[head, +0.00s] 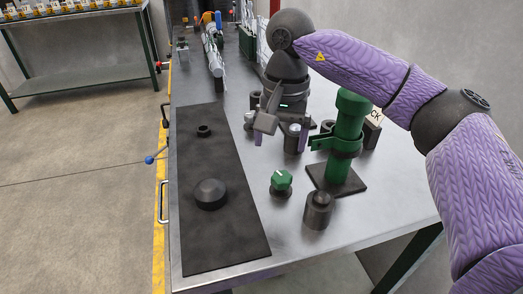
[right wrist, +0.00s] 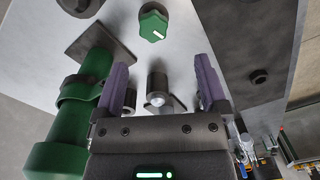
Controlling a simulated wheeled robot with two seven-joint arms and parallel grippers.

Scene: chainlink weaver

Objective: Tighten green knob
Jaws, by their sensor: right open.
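The green knob (head: 281,181), lobed with a white line on its top, stands upright on a small dark base on the metal table. It also shows at the top of the right wrist view (right wrist: 153,24), beyond my fingertips. My right gripper (head: 281,140) is open, with its purple fingers pointing down over the table, farther back than the knob and apart from it. In the right wrist view the open fingers (right wrist: 160,78) have a dark cylinder with a pale top (right wrist: 157,92) showing between them; I cannot tell if they touch it. My left gripper is not in view.
A green post with a clamp (head: 347,135) stands on a dark plate right of the knob. A dark cylinder (head: 318,210) stands in front. A black mat (head: 225,240) with two dark round parts lies left. Bare table surrounds the knob's front and left.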

